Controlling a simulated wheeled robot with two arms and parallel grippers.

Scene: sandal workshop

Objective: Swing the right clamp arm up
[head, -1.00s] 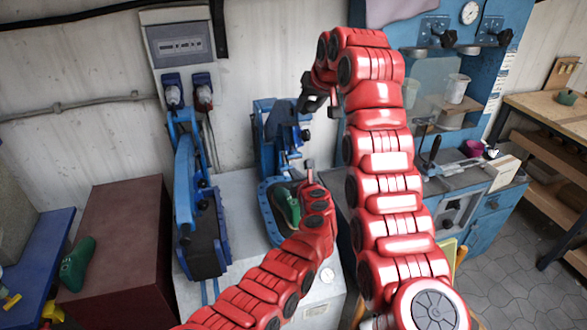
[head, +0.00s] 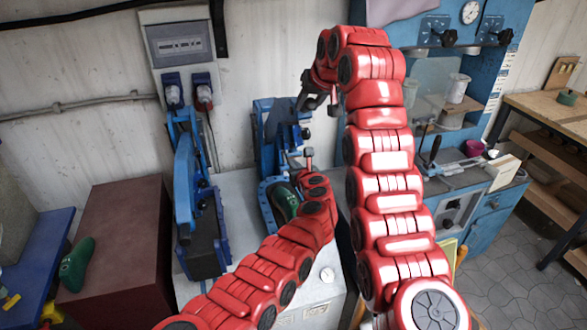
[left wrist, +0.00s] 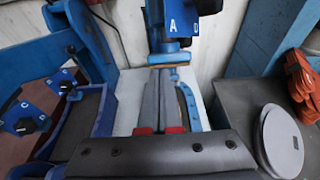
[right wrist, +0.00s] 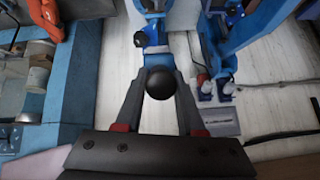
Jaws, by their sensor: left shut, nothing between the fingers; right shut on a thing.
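The right clamp arm (head: 270,140) is blue and stands upright at the back of the right station. My right gripper (head: 313,97) is beside its upper part, partly hidden by its own wrist. In the right wrist view its fingers (right wrist: 160,75) are shut on a black ball knob (right wrist: 160,84), with blue clamp parts behind. My left gripper (head: 308,158) is lower, in front of the clamp, shut and empty. In the left wrist view its fingers (left wrist: 165,80) are together in front of blue clamp parts marked A (left wrist: 172,25). A green last (head: 285,203) lies in the right station, partly hidden.
The left station's long blue clamp arm (head: 185,180) stands to the left. A wall box with switches (head: 180,45) is behind it. A maroon block (head: 120,245) and another green last (head: 76,264) are further left. A blue cabinet (head: 490,205) stands at the right.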

